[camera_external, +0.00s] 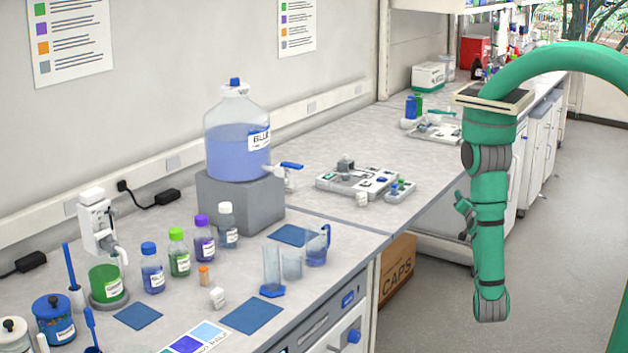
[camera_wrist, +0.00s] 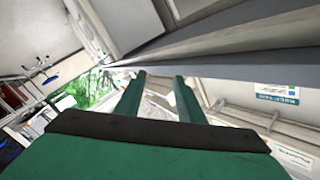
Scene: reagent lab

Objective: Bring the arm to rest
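My green arm (camera_external: 490,200) hangs down at the right of the external view, over the floor beside the benches and apart from them. Its lower joint (camera_external: 491,300) is over bare floor. My gripper (camera_wrist: 159,76) shows in the wrist view as two parallel green fingers with a clear gap between them. Nothing is seen held between them. In the external view the fingers are too small and overlapped by the arm to make out clearly.
The near bench holds a large blue-liquid carboy (camera_external: 238,140) on a grey block (camera_external: 240,203), several small bottles and clear beakers (camera_external: 291,264). A cardboard box (camera_external: 398,268) stands under the bench gap. Grey floor (camera_external: 560,240) is open around the arm.

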